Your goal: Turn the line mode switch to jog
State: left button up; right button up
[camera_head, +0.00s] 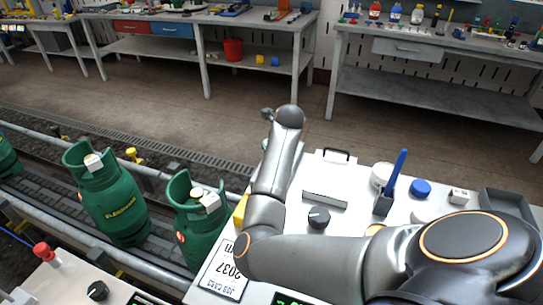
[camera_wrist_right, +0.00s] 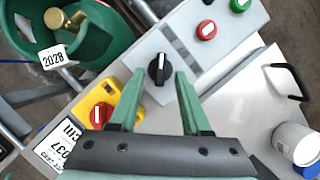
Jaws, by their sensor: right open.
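A black rotary switch (camera_wrist_right: 160,68) with a white pointer line sits on a grey panel (camera_wrist_right: 228,28) in the right wrist view. The pointer runs nearly straight up and down in that picture. My right gripper (camera_wrist_right: 158,76) has green fingers, open, with the tips on either side of the switch; I cannot tell whether they touch it. In the head view my right forearm hides this panel and most of the hand. Other black knobs show there, on the white worktop (camera_head: 319,217) and at the lower left (camera_head: 97,291). No mode lettering is readable. My left gripper is not in view.
A red button (camera_wrist_right: 206,30) and a green button (camera_wrist_right: 240,4) share the panel. A yellow box (camera_wrist_right: 88,98) with a red knob is beside the left finger. Green cylinders (camera_head: 108,200) stand on the conveyor. A blue-handled tool (camera_head: 396,175) stands upright on the worktop.

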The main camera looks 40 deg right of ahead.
jog(key=shift+x, duration=1.4)
jog(key=shift+c, duration=0.2)
grip_shut()
